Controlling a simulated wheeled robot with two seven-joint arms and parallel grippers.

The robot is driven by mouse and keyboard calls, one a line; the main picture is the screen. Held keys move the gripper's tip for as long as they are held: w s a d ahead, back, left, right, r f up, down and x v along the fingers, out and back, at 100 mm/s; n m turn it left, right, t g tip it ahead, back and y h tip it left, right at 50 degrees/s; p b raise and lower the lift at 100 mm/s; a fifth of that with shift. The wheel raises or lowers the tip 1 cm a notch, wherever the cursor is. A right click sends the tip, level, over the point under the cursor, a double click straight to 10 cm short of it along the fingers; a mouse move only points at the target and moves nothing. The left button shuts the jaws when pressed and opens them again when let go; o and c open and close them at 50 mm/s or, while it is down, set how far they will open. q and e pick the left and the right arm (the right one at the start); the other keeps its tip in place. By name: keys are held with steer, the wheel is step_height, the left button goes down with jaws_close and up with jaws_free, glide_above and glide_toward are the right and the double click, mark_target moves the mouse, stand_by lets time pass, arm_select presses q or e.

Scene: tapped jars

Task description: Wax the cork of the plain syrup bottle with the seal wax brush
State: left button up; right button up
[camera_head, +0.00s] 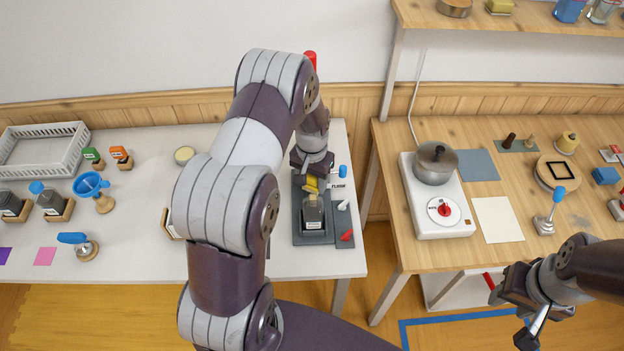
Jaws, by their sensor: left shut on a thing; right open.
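My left gripper (312,178) is at the grey tray on the left table, pointing down just above a squarish bottle. It is shut on a small yellow piece (312,186); whether this is the seal wax brush I cannot tell. The bottle (313,212), grey with a pale label low on its front, stands upright in the grey tray (300,237). Its top and any cork are hidden by the gripper and yellow piece; I cannot tell if they touch. My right gripper (524,305) is open and empty, in front of the right table's edge.
A blue piece (343,171), a white piece (343,205) and a red piece (347,236) lie near the tray. Jars, a blue funnel (91,185) and a white basket (42,150) stand left. A pot (436,163) sits on a white burner (437,215) right. My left arm hides the table's middle.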

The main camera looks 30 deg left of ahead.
arm_select(q)
steer(key=shift+s+d+r+p, duration=0.1)
steer(key=shift+s+d+p, duration=0.25)
steer(key=shift+s, duration=0.3)
steer(key=shift+s+d+p, duration=0.25)
steer(key=shift+s+d, duration=0.2)
steer(key=shift+s, duration=0.15)
steer(key=shift+s+d+p, duration=0.2)
steer(key=shift+s+d, duration=0.2)
steer(key=shift+s, duration=0.2)
steer(key=shift+s+d+p, duration=0.2)
steer(key=shift+s+d, duration=0.15)
steer(key=shift+s, duration=0.25)
steer(key=shift+a, duration=0.1)
steer(key=shift+s+a, duration=0.4)
steer(key=shift+a, duration=0.3)
steer(key=shift+f, duration=0.75)
steer(key=shift+b, duration=0.3)
